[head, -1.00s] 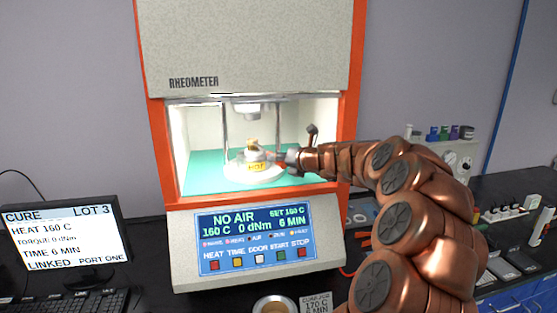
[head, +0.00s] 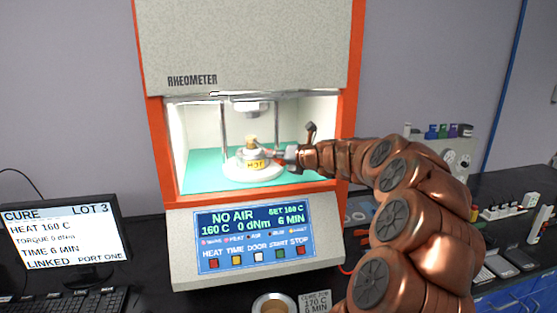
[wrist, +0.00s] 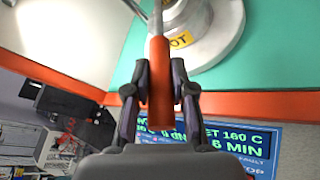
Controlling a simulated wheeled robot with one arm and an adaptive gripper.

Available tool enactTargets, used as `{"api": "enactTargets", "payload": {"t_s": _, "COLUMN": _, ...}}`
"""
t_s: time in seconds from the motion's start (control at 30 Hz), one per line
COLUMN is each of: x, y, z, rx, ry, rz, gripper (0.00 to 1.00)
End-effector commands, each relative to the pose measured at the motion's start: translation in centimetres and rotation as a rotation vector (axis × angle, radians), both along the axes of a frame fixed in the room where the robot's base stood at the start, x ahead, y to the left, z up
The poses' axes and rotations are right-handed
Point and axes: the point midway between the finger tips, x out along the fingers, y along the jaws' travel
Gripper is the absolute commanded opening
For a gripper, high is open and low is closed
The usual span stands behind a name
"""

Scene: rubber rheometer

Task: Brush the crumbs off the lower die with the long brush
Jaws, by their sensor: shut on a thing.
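The lower die (head: 246,161) is a pale round block with a yellow HOT label, on a white round base inside the open rheometer chamber. The HOT label and base also show at the top of the wrist view (wrist: 215,35). My gripper (wrist: 160,88) is shut on the orange-brown handle of the long brush (wrist: 159,70), which points toward the die. In the head view my gripper (head: 283,154) reaches into the chamber from the right, just right of the die. A small tan tuft (head: 251,140), perhaps the bristles, shows at the die's top. I cannot make out crumbs.
The upper die (head: 250,108) hangs above, with thin posts beside it. The orange frame (head: 347,140) borders the opening close to my arm. The control panel (head: 255,236) reads NO AIR, 160 C. A small round container (head: 275,304) stands in front.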

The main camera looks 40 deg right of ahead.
Motion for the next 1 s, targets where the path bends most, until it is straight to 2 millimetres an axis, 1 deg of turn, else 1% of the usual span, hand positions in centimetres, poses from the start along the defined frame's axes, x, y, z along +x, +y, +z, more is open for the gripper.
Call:
{"api": "enactTargets", "payload": {"t_s": 0.1, "x": 0.5, "y": -0.2, "z": -0.1, "rx": 0.001, "ry": 0.001, "rz": 0.0, "gripper": 0.0}}
{"api": "enactTargets", "payload": {"t_s": 0.27, "x": 0.5, "y": -0.1, "z": -0.1, "rx": 0.002, "ry": 0.001, "rz": 0.0, "gripper": 0.0}}
{"api": "enactTargets", "payload": {"t_s": 0.8, "x": -2.0, "y": 0.9, "z": -0.3, "rx": 0.001, "ry": 0.002, "rz": -0.002, "gripper": 0.0}}
{"api": "enactTargets", "payload": {"t_s": 1.0, "x": -2.3, "y": 0.7, "z": -0.3, "rx": 0.0, "ry": 0.002, "rz": -0.001, "gripper": 0.0}}
